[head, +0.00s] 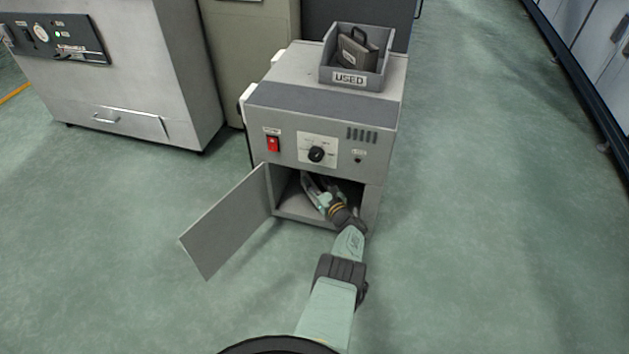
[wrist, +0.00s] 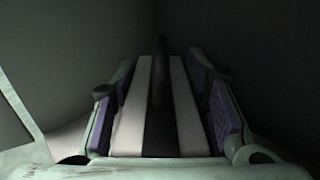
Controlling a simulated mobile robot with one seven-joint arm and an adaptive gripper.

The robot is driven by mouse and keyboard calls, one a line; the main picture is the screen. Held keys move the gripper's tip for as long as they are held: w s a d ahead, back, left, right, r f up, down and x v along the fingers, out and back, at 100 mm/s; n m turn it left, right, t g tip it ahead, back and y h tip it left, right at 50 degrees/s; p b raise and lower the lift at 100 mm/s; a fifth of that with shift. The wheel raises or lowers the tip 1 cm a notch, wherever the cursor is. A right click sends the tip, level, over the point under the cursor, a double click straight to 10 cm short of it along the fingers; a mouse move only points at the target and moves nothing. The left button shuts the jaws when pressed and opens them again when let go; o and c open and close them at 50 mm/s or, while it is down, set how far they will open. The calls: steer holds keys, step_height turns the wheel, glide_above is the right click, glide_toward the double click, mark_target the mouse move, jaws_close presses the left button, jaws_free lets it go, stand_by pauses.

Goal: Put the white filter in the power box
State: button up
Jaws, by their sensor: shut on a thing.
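The power box (head: 285,118) is a grey cabinet with a red switch and a black knob on its front. Its lower door (head: 228,222) stands open to the left. My gripper (head: 318,187) reaches into the lower compartment through the open front. In the wrist view my gripper (wrist: 160,78) is shut on the white filter (wrist: 187,118), a pale block with a dark middle strip and a dark upright part, between purple finger pads. Dim compartment walls surround it. I cannot tell whether the filter touches the compartment floor. In the head view the filter is not clearly visible.
A grey tray labelled USED (head: 350,78) sits on top of the box and holds a dark filter-like item with a handle (head: 357,48). A large grey machine (head: 150,70) stands to the left. The floor at front and right is clear.

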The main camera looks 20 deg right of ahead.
steer(key=o, duration=1.2)
steer(key=shift+f, duration=0.1)
steer(key=shift+s+r+p, duration=0.15)
steer(key=shift+r+p, duration=0.1)
steer(key=shift+p, duration=0.2)
steer(key=s+p, duration=0.2)
steer(key=s, duration=0.1)
steer(key=s+d+p, duration=0.1)
steer(key=s+p, duration=0.1)
steer(key=s, duration=0.2)
steer(key=s+d+p, duration=0.1)
steer(key=s+p, duration=0.1)
steer(key=s, duration=0.1)
steer(key=shift+s, duration=0.2)
steer(key=shift+s+d+f, duration=0.1)
steer(key=shift+s+d, duration=0.05)
steer(key=shift+s, duration=0.4)
steer(key=shift+p, duration=0.3)
